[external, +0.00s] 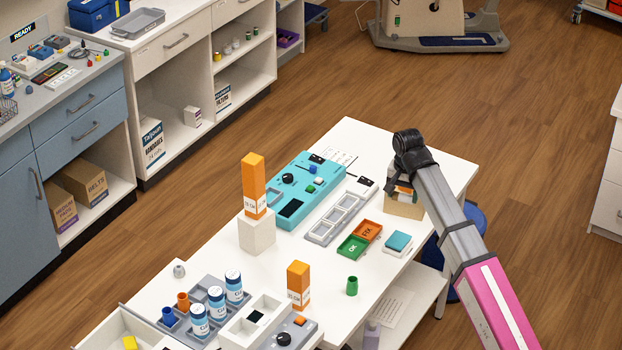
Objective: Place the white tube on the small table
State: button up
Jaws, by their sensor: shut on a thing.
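The black end of my arm, with my gripper (405,160), is over the far right part of the white table (440,165), just above an open cardboard box (404,209). The fingers are mostly hidden by the wrist. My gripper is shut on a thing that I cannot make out. I cannot pick out a white tube for certain in this view. Which surface is the small table is not clear; the white table is the nearest one.
A teal device (308,183), a grey tray (340,218), green and orange trays (353,246), a green cup (352,286) and tall orange boxes (254,185) crowd the table. One orange box stands on a white block (257,233). The table's far right corner is fairly clear. A blue stool (470,222) stands beside it.

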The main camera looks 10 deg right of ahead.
jog(key=w+a+r+m, duration=0.2)
jog(key=a, duration=0.7)
jog(key=w+a+r+m, duration=0.1)
jog(key=a+r+m, duration=0.1)
jog(key=a, duration=0.7)
jog(key=m, duration=1.2)
send_over(161, 290)
notch_tip(161, 290, down, 6)
jog(key=shift+f, duration=3.75)
jog(key=shift+f, duration=0.15)
jog(key=o, duration=0.9)
